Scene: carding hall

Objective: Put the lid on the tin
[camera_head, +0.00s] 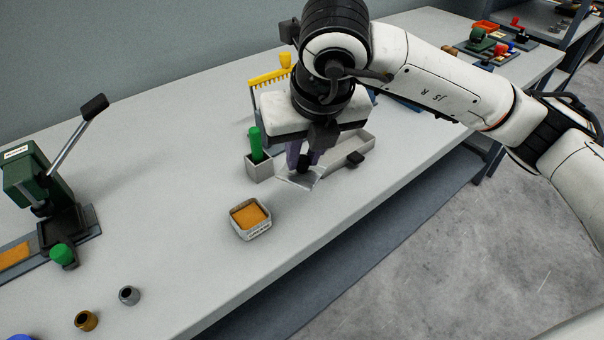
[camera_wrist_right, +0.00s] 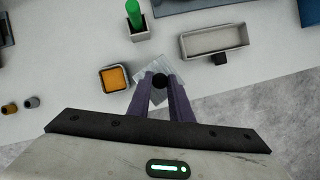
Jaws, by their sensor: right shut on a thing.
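The tin (camera_head: 251,220) is a small open square box with orange content, standing on the bench near its front edge. It also shows in the right wrist view (camera_wrist_right: 114,78), to the left of my gripper. My right gripper (camera_head: 302,172) is shut on the knob of the lid (camera_head: 303,181), a thin silvery plate. In the right wrist view the lid (camera_wrist_right: 150,68) shows between and beyond the fingers, around the dark knob. The lid is to the right of and behind the tin, apart from it. The fingers hide part of the lid. My left gripper is not in view.
A grey holder with a green-handled tool (camera_head: 257,168) stands close to the left of the lid. A long grey tray (camera_head: 350,147) and a yellow-toothed rack (camera_head: 268,77) are behind. A green lever press (camera_head: 38,178) is at left. Small cups (camera_head: 129,295) stand near the front.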

